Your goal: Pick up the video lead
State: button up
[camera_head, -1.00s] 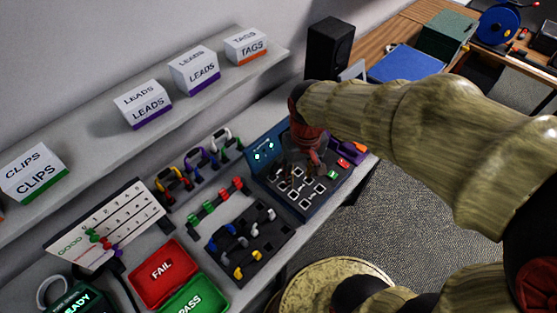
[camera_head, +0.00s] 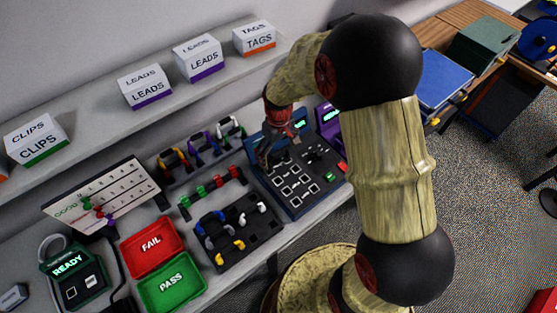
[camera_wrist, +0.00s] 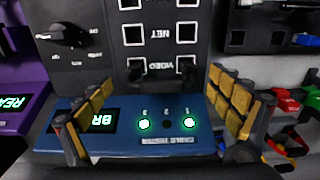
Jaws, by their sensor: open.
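The blue cable tester (camera_head: 292,185) stands on the bench, with rows of white-framed sockets. In the wrist view its dark face (camera_wrist: 215,40) carries NET and VIDEO labels. A dark lead with two black ends (camera_wrist: 160,74) sits at the VIDEO row; I take it for the video lead, though its shape is hard to make out. My gripper (camera_wrist: 162,88) is open, its two yellow-padded fingers on either side of this lead and apart from it. In the head view my gripper (camera_head: 268,153) is over the tester's back left part, and the lead there is hidden or too small.
A black tray (camera_head: 262,240) with blue, white and yellow leads lies left of the tester. Behind it are a red-and-green strip (camera_head: 212,193) and a rack of coloured leads (camera_head: 202,150). FAIL (camera_head: 152,247) and PASS (camera_head: 172,287) trays stand front left. A purple device (camera_head: 328,118) adjoins the tester.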

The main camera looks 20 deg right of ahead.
aim_at(278, 165)
notch_tip(278, 165, down, 5)
jog(key=shift+a+r+b, duration=0.1)
jog(key=shift+b, duration=0.25)
jog(key=shift+s, duration=0.1)
jog(key=shift+c, duration=0.4)
jog(key=c, duration=1.3)
jog(key=shift+r, duration=0.15)
